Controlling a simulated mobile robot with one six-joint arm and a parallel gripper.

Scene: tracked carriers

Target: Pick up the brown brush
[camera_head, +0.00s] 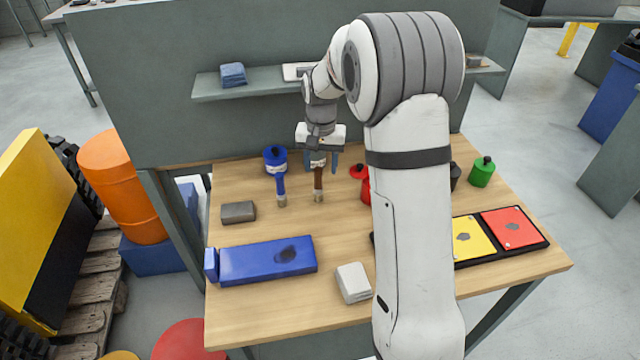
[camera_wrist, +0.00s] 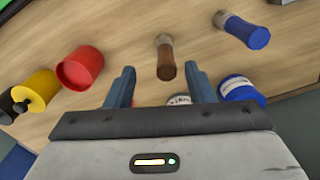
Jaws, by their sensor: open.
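The brown brush (camera_head: 319,180) lies on the wooden workbench, its pale bristle end toward the front of the bench. In the wrist view the brown brush (camera_wrist: 166,60) is between the line of my two fingers, handle toward my palm. My gripper (camera_head: 320,163) is open over the handle end of the brush, and the fingers straddle it with space on each side. In the wrist view my gripper (camera_wrist: 160,70) holds nothing. I cannot tell how high the fingertips are above the bench. A blue brush (camera_head: 281,188) lies beside it on the left.
A blue-and-white pot (camera_head: 275,160) stands behind the blue brush. A red pot (camera_wrist: 80,68) and yellow pot (camera_wrist: 38,88) are on the other side. A grey block (camera_head: 238,212), a blue box (camera_head: 268,261) and a white block (camera_head: 353,282) are farther front. A shelf (camera_head: 265,87) is behind.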

